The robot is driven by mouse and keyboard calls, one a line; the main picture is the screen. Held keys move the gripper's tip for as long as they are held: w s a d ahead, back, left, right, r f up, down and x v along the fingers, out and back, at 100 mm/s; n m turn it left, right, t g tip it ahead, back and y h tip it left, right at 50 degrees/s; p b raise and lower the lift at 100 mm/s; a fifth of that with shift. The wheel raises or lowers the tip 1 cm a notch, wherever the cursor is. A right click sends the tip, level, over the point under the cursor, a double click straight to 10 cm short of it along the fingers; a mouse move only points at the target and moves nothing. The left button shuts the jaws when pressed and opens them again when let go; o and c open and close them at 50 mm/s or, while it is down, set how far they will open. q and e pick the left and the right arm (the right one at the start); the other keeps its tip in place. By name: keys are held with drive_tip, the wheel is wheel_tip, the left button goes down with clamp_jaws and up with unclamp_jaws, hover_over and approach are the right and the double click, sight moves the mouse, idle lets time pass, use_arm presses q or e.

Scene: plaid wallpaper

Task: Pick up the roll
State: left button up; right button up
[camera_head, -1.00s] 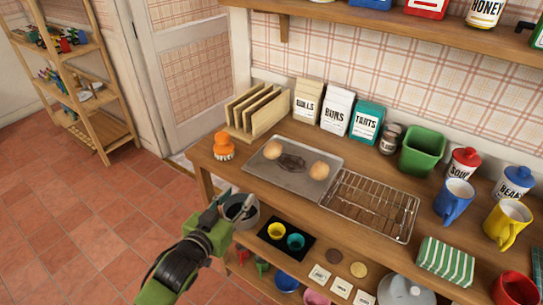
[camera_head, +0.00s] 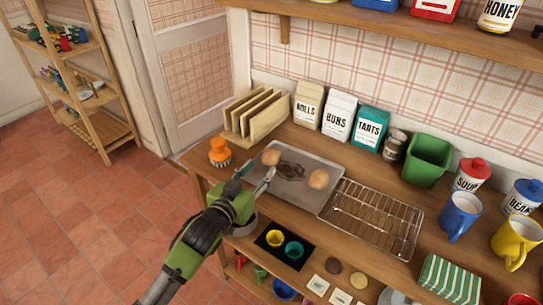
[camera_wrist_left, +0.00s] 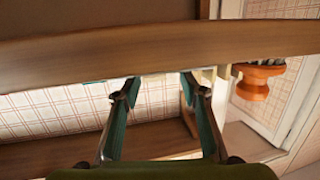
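Two round tan rolls lie on the grey metal baking tray (camera_head: 313,202) on the wooden counter. One roll (camera_head: 271,157) is at the tray's back left and the other roll (camera_head: 319,179) is toward its right side. A dark patch lies between them. My left gripper (camera_head: 256,175) is open and empty at the tray's left front corner, short of both rolls. In the left wrist view its two fingers (camera_wrist_left: 160,92) stand apart with nothing between them, and no roll shows there. My right gripper is not in view.
An orange brush (camera_head: 219,151) stands left of the tray. A wooden rack (camera_head: 257,115) and bags labelled rolls, buns and tarts stand behind. A wire cooling rack (camera_head: 372,217) adjoins the tray on the right. The counter edge (camera_wrist_left: 120,48) crosses the wrist view.

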sight(267, 163)
use_arm(q)
drive_tip(key=shift+p+x, duration=0.3)
drive_tip(key=shift+x, duration=2.85)
drive_tip(key=shift+f, duration=0.15)
drive_tip(key=c, duration=0.7)
